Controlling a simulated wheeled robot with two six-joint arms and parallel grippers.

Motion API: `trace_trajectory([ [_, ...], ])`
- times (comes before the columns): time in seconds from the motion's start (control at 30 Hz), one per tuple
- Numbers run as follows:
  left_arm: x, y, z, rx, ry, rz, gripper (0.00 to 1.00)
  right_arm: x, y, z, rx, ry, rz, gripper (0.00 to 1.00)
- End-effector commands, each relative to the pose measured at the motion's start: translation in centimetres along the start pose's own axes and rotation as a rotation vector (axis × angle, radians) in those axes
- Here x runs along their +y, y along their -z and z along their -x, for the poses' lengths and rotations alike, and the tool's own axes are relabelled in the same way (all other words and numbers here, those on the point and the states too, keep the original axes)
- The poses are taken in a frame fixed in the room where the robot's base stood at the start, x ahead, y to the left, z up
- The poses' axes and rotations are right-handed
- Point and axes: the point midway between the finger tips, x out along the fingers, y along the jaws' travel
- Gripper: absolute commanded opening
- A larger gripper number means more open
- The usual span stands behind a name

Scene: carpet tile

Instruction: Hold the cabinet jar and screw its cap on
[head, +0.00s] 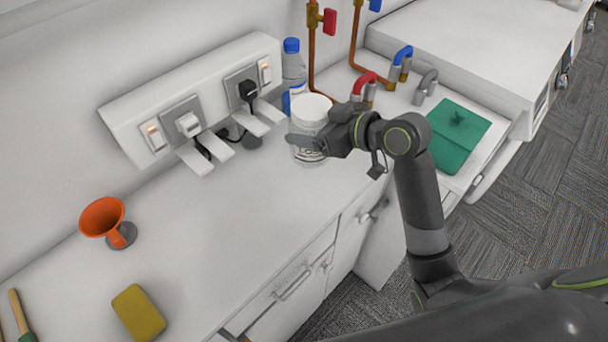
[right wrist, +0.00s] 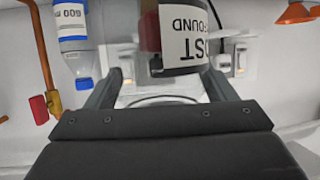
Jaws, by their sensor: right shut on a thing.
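The white jar (head: 312,107) stands upright on the counter, with its pale round top facing up and a label with dark print low on its side. In the right wrist view, which is upside down, its label (right wrist: 190,28) reads in large dark letters. My right gripper (head: 318,143) reaches in from the right and is shut on the jar, one finger crossing the near side. The wrist view shows the two fingers (right wrist: 166,80) on either side of it. I cannot tell a separate cap from the jar's top. My left gripper is out of view.
A blue-capped bottle (head: 293,70) stands close behind the jar. A power strip (head: 190,115) with plugs runs along the wall. Red and blue taps and a green cloth (head: 458,135) are at right. An orange funnel (head: 103,216) and yellow sponge (head: 139,312) lie at left; the counter between is clear.

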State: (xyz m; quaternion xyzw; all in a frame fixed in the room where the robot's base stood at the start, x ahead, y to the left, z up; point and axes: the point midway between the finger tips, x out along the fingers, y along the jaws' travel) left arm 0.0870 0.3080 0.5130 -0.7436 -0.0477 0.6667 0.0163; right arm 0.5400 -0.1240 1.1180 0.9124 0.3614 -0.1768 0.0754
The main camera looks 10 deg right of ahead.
Motion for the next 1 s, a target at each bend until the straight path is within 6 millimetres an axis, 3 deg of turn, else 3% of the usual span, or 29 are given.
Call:
trace_trajectory([
  [0.17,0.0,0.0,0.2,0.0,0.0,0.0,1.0,-0.3,1.1,-1.1,-0.005,-0.006,-0.012,0.14],
  [0.53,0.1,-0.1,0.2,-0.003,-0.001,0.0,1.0,-0.3,1.1,-1.2,-0.007,-0.008,-0.014,0.14],
  [0.83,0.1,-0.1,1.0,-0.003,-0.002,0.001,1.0,-0.4,-3.3,-2.9,-0.01,-0.007,-0.02,0.14],
  [1.0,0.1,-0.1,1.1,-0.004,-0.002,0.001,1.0,-0.3,-4.5,-3.5,-0.007,-0.007,-0.015,0.14],
])
